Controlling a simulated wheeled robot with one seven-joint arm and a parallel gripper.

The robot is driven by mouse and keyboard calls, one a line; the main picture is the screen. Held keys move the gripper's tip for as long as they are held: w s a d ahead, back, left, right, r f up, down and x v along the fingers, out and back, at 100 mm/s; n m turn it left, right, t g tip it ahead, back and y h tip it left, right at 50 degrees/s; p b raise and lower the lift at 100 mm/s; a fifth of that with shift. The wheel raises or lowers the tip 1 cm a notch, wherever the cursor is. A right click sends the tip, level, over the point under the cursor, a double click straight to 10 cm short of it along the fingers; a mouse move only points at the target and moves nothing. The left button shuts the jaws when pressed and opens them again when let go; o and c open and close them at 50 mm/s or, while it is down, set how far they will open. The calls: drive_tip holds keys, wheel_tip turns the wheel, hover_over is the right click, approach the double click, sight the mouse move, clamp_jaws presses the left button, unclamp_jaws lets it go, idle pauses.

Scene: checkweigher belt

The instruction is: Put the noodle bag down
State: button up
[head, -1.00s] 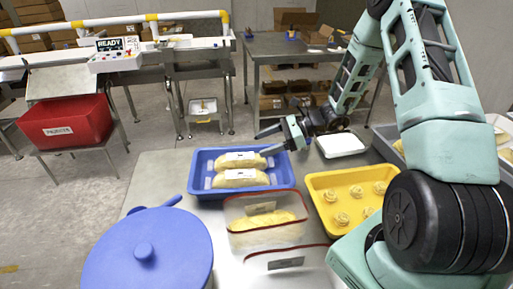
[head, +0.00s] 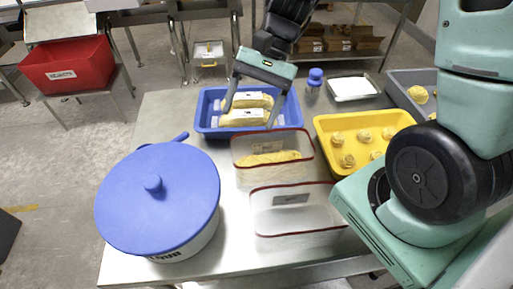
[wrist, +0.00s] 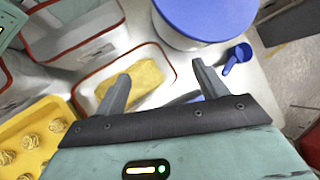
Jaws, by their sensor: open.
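Two yellow noodle bags with white labels, a rear one (head: 240,101) and a front one (head: 236,119), lie side by side in the blue tray (head: 205,126). My gripper (head: 250,116) is open and hangs above this tray, its fingers pointing down towards the near side and partly covering the bags. Nothing shows between the fingers. A clear bin with a red rim (head: 240,172), just in front of the tray, holds yellow noodles (head: 268,158). In the wrist view, the open gripper (wrist: 160,72) faces this bin and its yellow noodles (wrist: 140,80).
An empty red-rimmed bin (head: 270,222) stands in front. A big pot with a blue lid (head: 150,205) is at left. A red bin (head: 70,65) stands apart.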

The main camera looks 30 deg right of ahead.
drive_tip(key=s+a+r+n+t+h, duration=0.1)
drive_tip(key=s+a+n+h, duration=0.2)
drive_tip(key=s+n, duration=0.3)
drive_tip(key=s+a+r+n+t+h, duration=0.2)
drive_tip(key=s+a+n+h, duration=0.1)
drive_tip(key=s+n, duration=0.4)
drive_tip(key=shift+a+n, duration=0.4)
drive_tip(key=shift+n, duration=0.8)
